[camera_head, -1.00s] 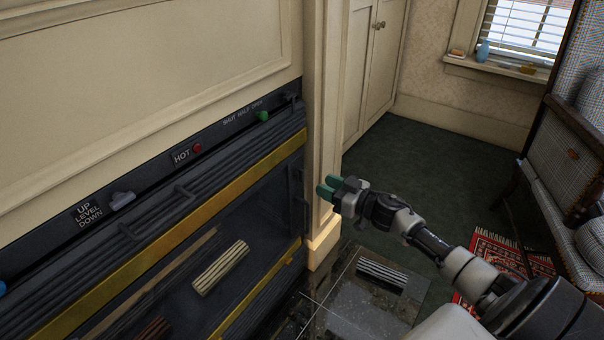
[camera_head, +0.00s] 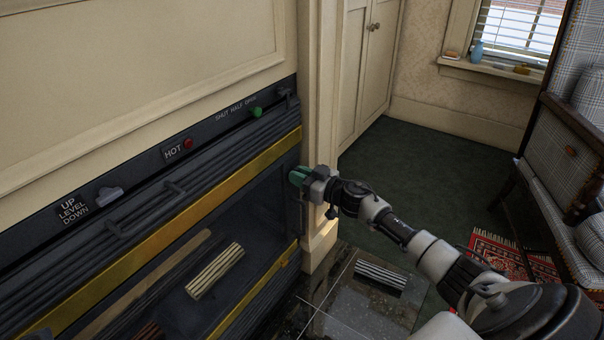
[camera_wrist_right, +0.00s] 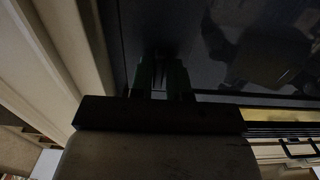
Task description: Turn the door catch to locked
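The door catch (camera_head: 300,216) looks like a dark upright piece at the right edge of the dark stove door (camera_head: 268,215). My right gripper (camera_head: 298,177) is at its upper part and hides some of it. In the right wrist view, the green fingers (camera_wrist_right: 162,80) stand apart with a thin dark piece between them, probably the catch. The picture is too dark to tell whether they touch it. No locked mark can be read. My left gripper is not in view.
Above the door are a green knob (camera_head: 256,112), a red button (camera_head: 188,144) and a grey lever (camera_head: 109,196). A cream pillar (camera_head: 318,235) stands just right of the door. A plaid armchair (camera_head: 555,190) is at the right.

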